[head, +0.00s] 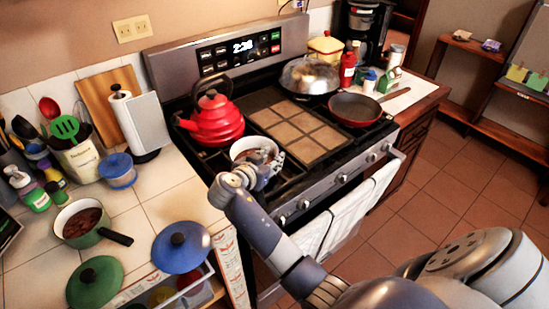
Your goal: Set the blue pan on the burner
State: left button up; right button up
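A pan (240,147) with a pale rim and dark food inside is at the front left burner of the stove (345,185). Its outer side and handle are mostly hidden by my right arm, so I cannot confirm that it is blue or whether it rests fully on the burner. My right gripper (263,172) is at the pan's near side, overlapping it in the picture. Its fingers are too small and covered to tell if they are shut on the pan. A blue lid (181,246) lies at the counter's front edge. My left gripper is out of view.
A red kettle (212,122) stands close behind the pan, on the back left burner. A dark frying pan (355,109) and a lidded pan (309,78) occupy the right burners. A green pot (83,222) and green lid (95,282) are on the left counter.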

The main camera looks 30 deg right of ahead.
jog(key=b+v, duration=0.1)
jog(key=v, duration=0.7)
jog(key=shift+f+b, duration=0.1)
jog(key=shift+b, duration=0.3)
jog(key=shift+s+a+r, duration=0.25)
jog(key=shift+a+r, duration=0.05)
jog(key=shift+a, duration=0.05)
jog(key=shift+f, duration=0.1)
